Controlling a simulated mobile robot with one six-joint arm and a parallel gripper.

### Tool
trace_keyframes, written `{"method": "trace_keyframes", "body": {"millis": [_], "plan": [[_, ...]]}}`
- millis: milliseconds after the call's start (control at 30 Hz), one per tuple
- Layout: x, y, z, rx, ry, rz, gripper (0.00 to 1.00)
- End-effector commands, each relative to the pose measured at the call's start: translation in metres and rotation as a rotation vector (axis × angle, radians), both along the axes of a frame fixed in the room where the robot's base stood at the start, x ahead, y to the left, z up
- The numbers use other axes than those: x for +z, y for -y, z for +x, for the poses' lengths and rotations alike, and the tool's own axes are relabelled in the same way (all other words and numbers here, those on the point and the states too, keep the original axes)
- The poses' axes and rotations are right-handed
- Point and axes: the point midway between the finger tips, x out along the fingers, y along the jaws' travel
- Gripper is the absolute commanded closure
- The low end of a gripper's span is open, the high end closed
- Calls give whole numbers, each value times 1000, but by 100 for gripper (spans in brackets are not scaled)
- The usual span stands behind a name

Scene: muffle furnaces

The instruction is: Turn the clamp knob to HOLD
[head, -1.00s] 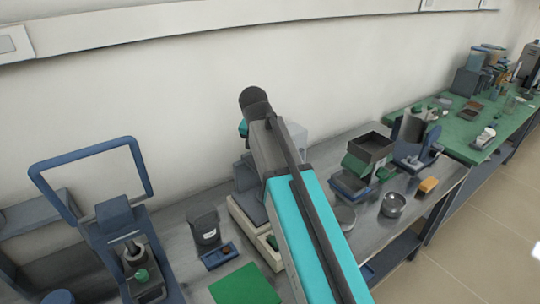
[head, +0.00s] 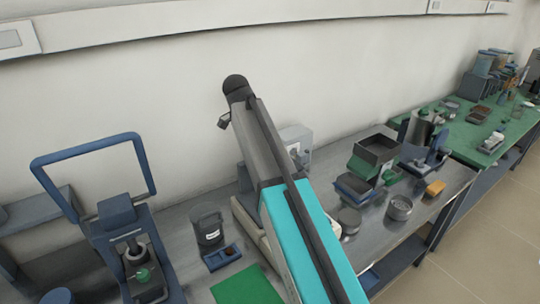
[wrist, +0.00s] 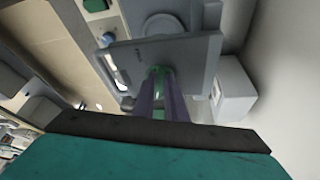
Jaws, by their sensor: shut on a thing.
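In the wrist view my gripper (wrist: 163,92) is shut on a green knob (wrist: 159,70) on a grey panel (wrist: 195,50). The fingers cover part of the knob, and I cannot read which way it points. A small dark mark shows on the panel to the left of the knob, too small to read. In the head view my arm hides the gripper and most of the instrument it works on; only part of a pale base (head: 246,222) shows beside the arm.
A white box (wrist: 233,92) stands right of the panel in the wrist view. In the head view, a blue-framed device (head: 95,158) is at left, beside a dark jar (head: 208,226) and green mat (head: 246,288). Metal dishes (head: 399,207) and stacked trays (head: 376,150) stand at right.

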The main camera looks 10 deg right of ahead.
Motion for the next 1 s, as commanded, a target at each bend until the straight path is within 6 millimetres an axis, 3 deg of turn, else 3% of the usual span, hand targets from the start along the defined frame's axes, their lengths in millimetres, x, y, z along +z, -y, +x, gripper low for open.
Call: {"method": "trace_keyframes", "body": {"millis": [300,800,833,900,1000], "plan": [[0,1,4,-140,1,0,100],[0,1,4,-160,0,1,100],[0,0,4,-160,0,1,83],[0,0,4,-160,0,1,72],[0,0,4,-159,1,1,70]]}}
